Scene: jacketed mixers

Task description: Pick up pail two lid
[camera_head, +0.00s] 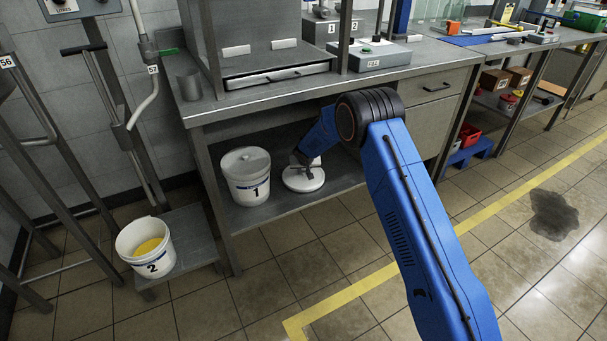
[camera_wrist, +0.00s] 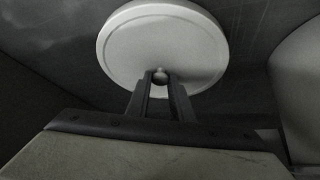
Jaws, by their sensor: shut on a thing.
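The pail two lid is a round white disc (camera_head: 303,179) with a small central knob, on or just above the lower shelf of the bench in the head view. In the wrist view the lid (camera_wrist: 163,45) fills the upper middle. My gripper (camera_head: 308,161) is over the middle of the lid, and in the wrist view its two fingers (camera_wrist: 160,80) are shut on the knob. I cannot tell whether the lid touches the shelf. Pail 2 (camera_head: 147,248), white and lidless with yellow contents, stands at the lower left on a low stand.
Pail 1 (camera_head: 246,177), with its lid on, stands left of the lid on the same shelf (camera_head: 262,211). The bench top (camera_head: 440,58) and its front legs frame the shelf opening above my gripper. The tiled floor in front is clear apart from a dark stain (camera_head: 553,215).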

